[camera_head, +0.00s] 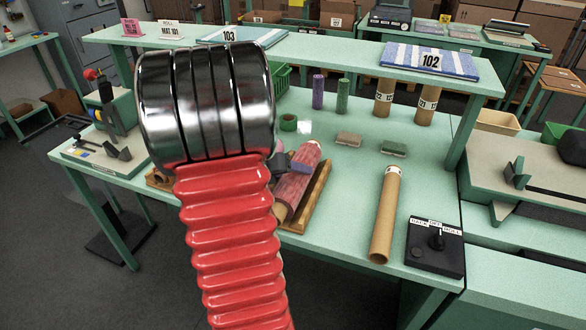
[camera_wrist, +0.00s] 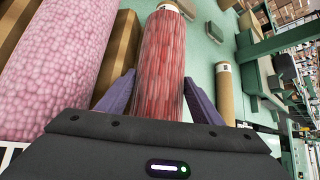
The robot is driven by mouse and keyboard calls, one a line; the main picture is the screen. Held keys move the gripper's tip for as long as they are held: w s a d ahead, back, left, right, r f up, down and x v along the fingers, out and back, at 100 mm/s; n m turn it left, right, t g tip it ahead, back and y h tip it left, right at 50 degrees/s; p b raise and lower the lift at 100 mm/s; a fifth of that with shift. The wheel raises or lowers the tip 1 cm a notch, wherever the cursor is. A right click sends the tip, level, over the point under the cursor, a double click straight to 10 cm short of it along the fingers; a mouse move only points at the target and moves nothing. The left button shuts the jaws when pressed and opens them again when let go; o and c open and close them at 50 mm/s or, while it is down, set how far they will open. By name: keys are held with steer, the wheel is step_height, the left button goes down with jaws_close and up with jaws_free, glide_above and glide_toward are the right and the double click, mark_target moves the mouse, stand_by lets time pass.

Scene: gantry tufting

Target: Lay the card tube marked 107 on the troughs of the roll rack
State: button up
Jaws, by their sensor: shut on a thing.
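My gripper (camera_wrist: 160,92) is shut on a red-patterned roll (camera_wrist: 165,50), with a purple finger on each side of it. A pale tube end with a small label, too small to read, shows at the roll's far end. In the head view my arm hides much of the gripper, and the red roll (camera_head: 302,172) shows beside a wooden rail of the roll rack (camera_head: 309,203). A pink roll (camera_wrist: 70,65) lies left of the red one in the wrist view. I cannot read 107 on any tube. I cannot tell whether the red roll touches the rack.
A plain brown tube (camera_head: 384,215) is on the green table, left of a black button box (camera_head: 435,245). Card tubes (camera_head: 384,97) and purple and green rolls (camera_head: 318,92) stand behind. Sample blocks (camera_head: 348,139) lie mid-table. A raised shelf (camera_head: 330,50) crosses the back.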

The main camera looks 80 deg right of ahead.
steer(key=o, duration=1.3)
steer(key=shift+w, duration=0.1)
steer(key=v, duration=1.3)
steer(key=shift+a+r, duration=0.25)
steer(key=shift+a, duration=0.05)
